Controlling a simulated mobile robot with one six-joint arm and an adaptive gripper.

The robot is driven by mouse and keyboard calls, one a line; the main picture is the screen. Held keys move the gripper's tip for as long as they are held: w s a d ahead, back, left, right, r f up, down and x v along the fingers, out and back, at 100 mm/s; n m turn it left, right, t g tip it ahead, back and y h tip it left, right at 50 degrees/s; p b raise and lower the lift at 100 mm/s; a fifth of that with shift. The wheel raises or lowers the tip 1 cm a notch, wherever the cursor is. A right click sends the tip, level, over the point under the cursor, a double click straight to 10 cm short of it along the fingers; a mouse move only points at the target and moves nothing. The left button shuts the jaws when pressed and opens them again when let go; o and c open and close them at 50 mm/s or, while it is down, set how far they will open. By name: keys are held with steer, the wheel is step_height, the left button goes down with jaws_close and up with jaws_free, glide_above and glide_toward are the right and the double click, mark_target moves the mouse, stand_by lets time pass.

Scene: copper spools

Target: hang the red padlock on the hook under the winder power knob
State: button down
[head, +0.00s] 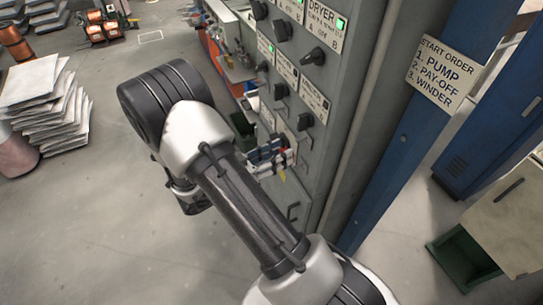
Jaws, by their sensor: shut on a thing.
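The grey control panel (345,110) stands right of my arm and carries several black knobs, among them the dryer knob (314,56). Lower knobs (305,121) have label plates too small and slanted to read, so I cannot tell which is the winder power knob.
A start-order sign (445,72) is on the blue post right of the panel. A blue cabinet (490,130) and a green bin (463,262) stand farther right. Stacked sheets (50,105) and copper spools (103,25) are on the left. The floor (90,235) at lower left is clear.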

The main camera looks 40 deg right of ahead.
steer(key=shift+s+d+f+b, duration=0.1)
steer(key=shift+s+d+b, duration=0.15)
steer(key=shift+d, duration=0.75)
steer(key=shift+s+d+f+b, duration=0.15)
steer(key=shift+s+d, duration=0.1)
steer(key=shift+d, duration=0.75)
steer(key=shift+s+d+f, duration=0.1)
steer(key=shift+d+f, duration=0.4)
steer(key=c, duration=1)
jaws_free()
steer(key=shift+o, duration=0.2)
steer(key=w+a, duration=0.1)
steer(key=a, duration=1.1)
steer(key=shift+r, duration=0.15)
